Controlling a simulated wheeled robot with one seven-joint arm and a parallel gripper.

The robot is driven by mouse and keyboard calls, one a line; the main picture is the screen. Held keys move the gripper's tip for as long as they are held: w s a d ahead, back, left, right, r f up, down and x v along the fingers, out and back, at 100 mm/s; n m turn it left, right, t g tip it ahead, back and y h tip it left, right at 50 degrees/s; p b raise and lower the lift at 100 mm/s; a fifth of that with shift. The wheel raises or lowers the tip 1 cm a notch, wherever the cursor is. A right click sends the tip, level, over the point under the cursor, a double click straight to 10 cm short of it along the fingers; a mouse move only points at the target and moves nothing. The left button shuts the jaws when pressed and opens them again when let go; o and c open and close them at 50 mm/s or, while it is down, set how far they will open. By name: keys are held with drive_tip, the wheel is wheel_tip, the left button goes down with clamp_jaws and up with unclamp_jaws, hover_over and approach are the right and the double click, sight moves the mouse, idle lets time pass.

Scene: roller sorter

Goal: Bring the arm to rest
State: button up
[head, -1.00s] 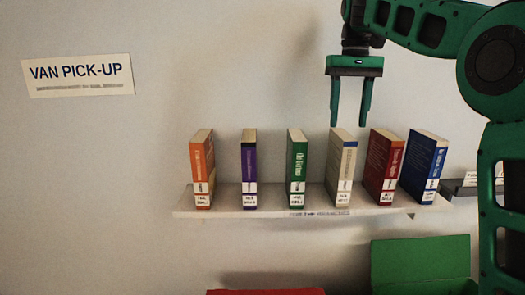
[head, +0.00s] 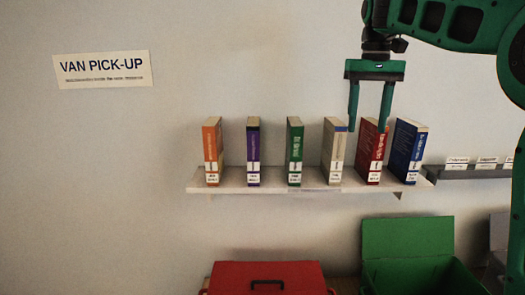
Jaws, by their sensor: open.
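My gripper (head: 370,128) hangs from my green arm at the upper right, fingers pointing down. It is open, with nothing between its fingers. The fingers overlap the tops of the cream book (head: 333,158) and the red book (head: 371,145) in the picture; I cannot tell how far in front of them they are. The books stand on a pale wall shelf (head: 260,189).
Orange (head: 211,148), purple (head: 253,150), green (head: 295,150) and blue (head: 408,148) books share the shelf. Below are a red lidded box (head: 240,275) and an open green box (head: 408,238). A grey ledge (head: 465,172) is at right. A VAN PICK-UP sign (head: 103,70) hangs at left.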

drive_tip(key=s+d+f+m, duration=0.2)
drive_tip(key=s+d+f, duration=0.4)
drive_tip(key=s, duration=0.2)
drive_tip(key=s+d+f+m, duration=0.1)
drive_tip(key=s+d+f, duration=0.4)
drive_tip(key=s+d, duration=0.25)
drive_tip(key=s+d+f+m, duration=0.1)
drive_tip(key=s+f+m, duration=0.1)
drive_tip(key=s+f, duration=1.4)
drive_tip(key=s, duration=0.4)
drive_tip(key=shift+s+f+m, duration=0.15)
drive_tip(key=shift+s+m, duration=0.1)
drive_tip(key=shift+m, duration=0.15)
drive_tip(key=c, duration=0.4)
drive_tip(key=shift+c, duration=0.5)
